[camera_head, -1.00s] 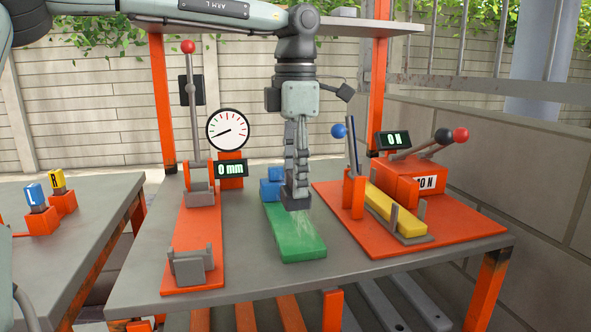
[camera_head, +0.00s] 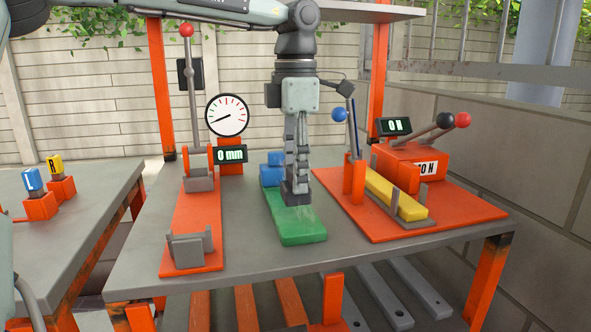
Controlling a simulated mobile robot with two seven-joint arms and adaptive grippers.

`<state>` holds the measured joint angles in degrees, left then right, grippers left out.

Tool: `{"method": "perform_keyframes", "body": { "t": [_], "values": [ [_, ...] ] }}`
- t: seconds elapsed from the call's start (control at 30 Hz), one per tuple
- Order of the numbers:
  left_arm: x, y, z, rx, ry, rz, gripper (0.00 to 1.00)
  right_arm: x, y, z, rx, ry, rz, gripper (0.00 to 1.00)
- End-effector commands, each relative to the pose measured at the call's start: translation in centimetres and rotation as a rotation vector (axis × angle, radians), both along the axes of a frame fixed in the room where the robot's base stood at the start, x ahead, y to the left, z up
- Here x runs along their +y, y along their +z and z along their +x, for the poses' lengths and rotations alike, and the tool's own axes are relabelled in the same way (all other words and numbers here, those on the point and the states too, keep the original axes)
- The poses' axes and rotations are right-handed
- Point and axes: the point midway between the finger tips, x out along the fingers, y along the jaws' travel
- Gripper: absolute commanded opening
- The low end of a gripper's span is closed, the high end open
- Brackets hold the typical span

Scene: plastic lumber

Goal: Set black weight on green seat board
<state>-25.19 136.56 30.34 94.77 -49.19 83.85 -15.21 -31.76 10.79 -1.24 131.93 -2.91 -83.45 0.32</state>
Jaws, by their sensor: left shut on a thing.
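The green seat board (camera_head: 299,228) lies flat on the grey table, near the middle. My left gripper (camera_head: 297,190) points straight down over the back part of the green board. It is shut on the black weight (camera_head: 297,198), a small dark block at its fingertips. The weight is at or just above the board's top; I cannot tell whether they touch. The gripper and weight hide part of the board behind them. My right gripper is not in view.
Blue blocks (camera_head: 271,172) sit just behind the board. An orange fixture with a dial gauge (camera_head: 227,116) stands to the left. At the right, an orange base (camera_head: 440,222) holds a yellow board (camera_head: 396,196) and levers. Table room in front is clear.

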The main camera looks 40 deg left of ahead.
Motion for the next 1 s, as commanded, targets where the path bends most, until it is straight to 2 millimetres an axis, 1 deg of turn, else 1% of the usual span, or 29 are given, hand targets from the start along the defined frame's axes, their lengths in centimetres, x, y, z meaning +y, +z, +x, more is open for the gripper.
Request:
{"method": "perform_keyframes", "body": {
  "t": [1.0],
  "values": [
    [0.0,-1.8,0.0,-0.003,0.000,0.000,0.00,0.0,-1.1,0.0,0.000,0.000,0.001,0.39]
  ]
}}
